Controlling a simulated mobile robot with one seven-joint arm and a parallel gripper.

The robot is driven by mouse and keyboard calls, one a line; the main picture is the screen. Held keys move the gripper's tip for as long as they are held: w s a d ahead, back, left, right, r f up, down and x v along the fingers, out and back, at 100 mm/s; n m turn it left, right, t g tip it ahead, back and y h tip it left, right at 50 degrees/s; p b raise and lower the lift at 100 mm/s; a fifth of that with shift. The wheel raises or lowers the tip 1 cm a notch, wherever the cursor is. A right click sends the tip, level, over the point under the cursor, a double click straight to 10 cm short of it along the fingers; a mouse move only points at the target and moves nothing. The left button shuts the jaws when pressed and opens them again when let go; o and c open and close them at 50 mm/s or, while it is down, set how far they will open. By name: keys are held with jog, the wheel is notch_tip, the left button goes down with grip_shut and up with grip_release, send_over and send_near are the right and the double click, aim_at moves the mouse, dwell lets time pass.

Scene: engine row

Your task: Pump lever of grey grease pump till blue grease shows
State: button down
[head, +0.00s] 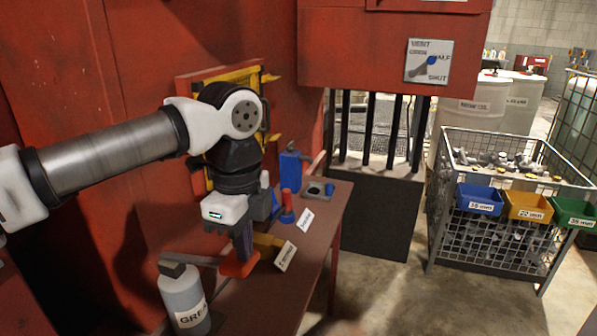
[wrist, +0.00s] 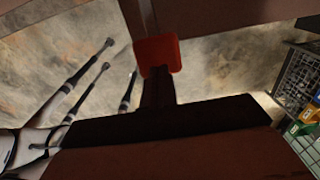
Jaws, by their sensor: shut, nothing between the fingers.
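The grey grease pump (head: 184,302) is a grey bottle-shaped body with a label, partly cut off by the frame, standing on the bench at the lower left of the head view. Its grey lever (head: 200,261) runs right from the dark top to an orange-red paddle (head: 240,264). My gripper (head: 244,257) points down with shut fingers right at the paddle; whether they touch it is hard to tell. In the wrist view the shut fingers (wrist: 157,78) end at the red paddle (wrist: 158,54), with a thin grey strip of lever (wrist: 149,16) beyond.
The red bench (head: 312,262) also holds a red-topped item (head: 287,209), a blue can (head: 290,170) and small label cards (head: 286,256). A red machine wall (head: 140,60) stands close behind my arm. A wire cage of parts (head: 490,240) with coloured bins stands right, across open floor.

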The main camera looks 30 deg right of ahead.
aim_at(247, 269)
jog(key=shift+f, duration=0.1)
notch_tip(247, 269, down, 6)
jog(key=b, duration=0.4)
jog(key=shift+r+b, duration=0.25)
jog(key=shift+b, duration=0.15)
notch_tip(247, 269, up, 6)
jog(key=p, duration=0.4)
jog(key=shift+f, duration=0.2)
dwell(0.3)
